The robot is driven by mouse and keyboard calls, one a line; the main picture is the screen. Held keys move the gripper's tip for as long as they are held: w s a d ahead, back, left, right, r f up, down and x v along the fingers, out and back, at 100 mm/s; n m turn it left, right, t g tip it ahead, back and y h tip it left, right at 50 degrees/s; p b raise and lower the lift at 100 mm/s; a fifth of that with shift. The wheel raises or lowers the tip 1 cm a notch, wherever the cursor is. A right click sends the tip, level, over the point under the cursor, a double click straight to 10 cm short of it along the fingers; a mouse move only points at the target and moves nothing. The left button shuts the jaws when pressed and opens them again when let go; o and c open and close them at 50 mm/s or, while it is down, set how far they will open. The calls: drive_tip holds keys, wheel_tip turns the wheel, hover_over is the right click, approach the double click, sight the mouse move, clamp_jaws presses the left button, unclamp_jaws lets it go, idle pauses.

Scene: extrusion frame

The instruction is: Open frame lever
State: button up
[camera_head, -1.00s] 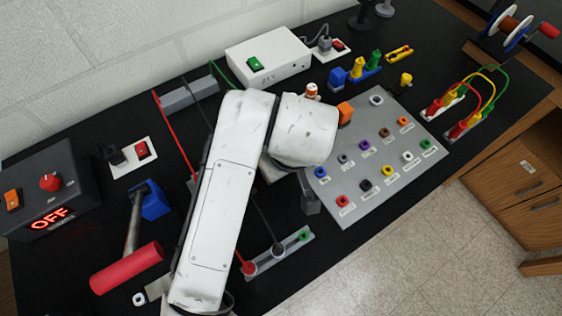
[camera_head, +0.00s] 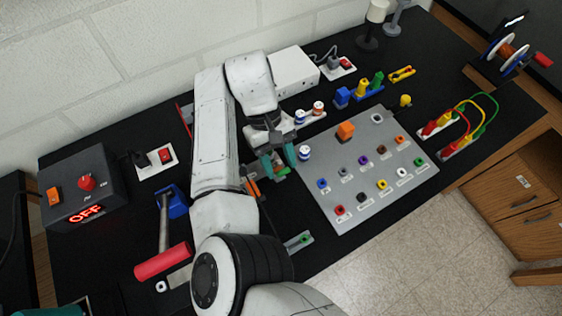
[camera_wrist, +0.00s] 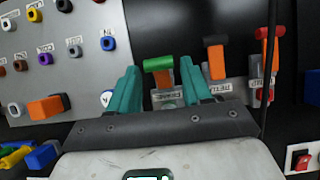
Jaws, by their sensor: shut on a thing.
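In the wrist view, a row of three levers with orange stems stands ahead of my gripper. The nearest, the frame lever (camera_wrist: 160,64), has a green crossbar and a small label below that seems to read "FRAME". In the head view my gripper (camera_head: 279,162) is low at the left edge of the grey socket panel, and my arm hides most of the levers. The dark-topped lever (camera_wrist: 216,58) and the red-topped lever (camera_wrist: 266,55) stand to the right, untouched.
The grey socket panel (camera_head: 410,178) with colored sockets and an orange block (camera_head: 346,131) lies right of my gripper. A white box (camera_head: 293,72) is behind. The dark supply box reading OFF (camera_head: 78,190) and a red-handled hammer (camera_head: 163,262) are at left.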

drive_tip(key=shift+w+a+g, duration=0.15)
drive_tip(key=shift+w+g, duration=0.05)
drive_tip(key=shift+g, duration=0.1)
drive_tip(key=shift+w+h, duration=0.1)
drive_tip(key=shift+h, duration=0.3)
drive_tip(key=o, duration=1)
drive_tip(key=shift+a+r, duration=0.1)
drive_tip(key=v, duration=1)
drive_tip(key=shift+w+r, duration=0.15)
drive_tip(key=shift+w, duration=0.25)
